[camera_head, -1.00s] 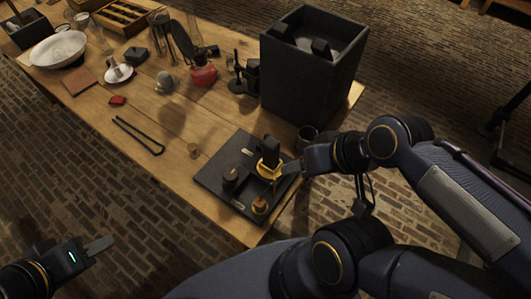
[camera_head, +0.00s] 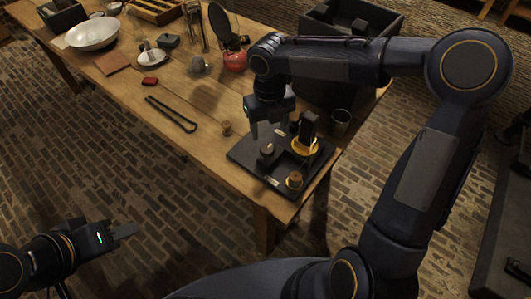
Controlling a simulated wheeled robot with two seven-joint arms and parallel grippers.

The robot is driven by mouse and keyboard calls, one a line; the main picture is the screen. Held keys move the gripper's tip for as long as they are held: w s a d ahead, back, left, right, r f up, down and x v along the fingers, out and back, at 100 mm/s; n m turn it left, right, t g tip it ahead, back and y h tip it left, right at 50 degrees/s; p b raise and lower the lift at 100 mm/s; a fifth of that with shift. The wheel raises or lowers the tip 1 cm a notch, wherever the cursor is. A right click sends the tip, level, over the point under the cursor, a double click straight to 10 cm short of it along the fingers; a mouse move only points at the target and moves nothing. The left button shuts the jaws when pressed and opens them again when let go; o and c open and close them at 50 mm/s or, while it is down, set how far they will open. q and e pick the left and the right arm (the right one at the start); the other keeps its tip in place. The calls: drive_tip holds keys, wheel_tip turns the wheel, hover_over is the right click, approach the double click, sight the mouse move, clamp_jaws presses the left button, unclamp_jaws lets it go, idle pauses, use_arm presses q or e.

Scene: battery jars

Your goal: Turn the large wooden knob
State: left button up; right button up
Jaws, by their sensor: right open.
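A black board (camera_head: 250,160) lies near the table's front right corner. It carries a dark round knob with a brown wooden-looking top (camera_head: 267,149), a smaller brown knob on a brass base (camera_head: 294,180), and a black upright handle on a yellow ring (camera_head: 306,140). The dark knob looks the larger of the two knobs. My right gripper (camera_head: 269,127) is open and points down, just behind and above the dark knob; contact cannot be made out. My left gripper (camera_head: 125,232) is off the table at lower left; its finger gap is unclear.
A metal cup (camera_head: 340,121) stands behind the board near the table's right edge. A small wooden peg (camera_head: 227,128) and black tongs (camera_head: 172,114) lie left of the board. A tall black box (camera_head: 335,80) stands behind, partly hidden by my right arm.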

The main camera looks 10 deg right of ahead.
sight(267, 148)
drive_tip(key=shift+w+a+f+n, duration=0.1)
drive_tip(key=shift+a+f+n, duration=0.1)
drive_tip(key=shift+f+n, duration=0.2)
drive_tip(key=shift+f, duration=0.3)
wheel_tip(267, 148, down, 7)
drive_tip(key=shift+r, duration=0.1)
drive_tip(key=shift+c, duration=0.4)
drive_tip(key=c, duration=0.9)
drive_tip(key=shift+m, duration=0.3)
